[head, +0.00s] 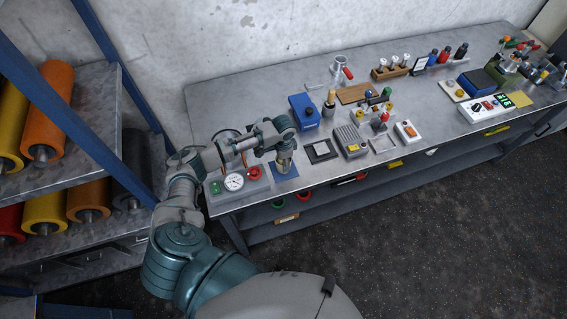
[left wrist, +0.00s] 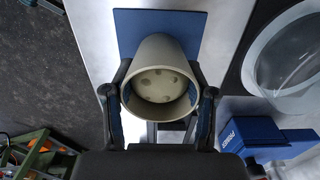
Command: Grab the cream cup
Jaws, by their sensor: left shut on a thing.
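The cream cup (left wrist: 160,60) shows in the left wrist view, its open mouth towards the camera and several dark round spots inside it. My left gripper (left wrist: 160,103) has one finger on each side of the cup and is shut on it. In the head view the cup (head: 284,163) shows just below my left gripper (head: 284,149), at the left part of the bench. It is over a blue square mat (head: 291,172), which also shows in the left wrist view (left wrist: 128,25). Whether the cup touches the mat is hard to tell. My right gripper is not in view.
A panel with a round gauge (head: 234,182) and a red knob (head: 254,173) is left of the cup. A black square frame (head: 320,151) is to the right, with a blue box (head: 304,112) behind. Several devices stand further right on the metal bench (head: 235,95).

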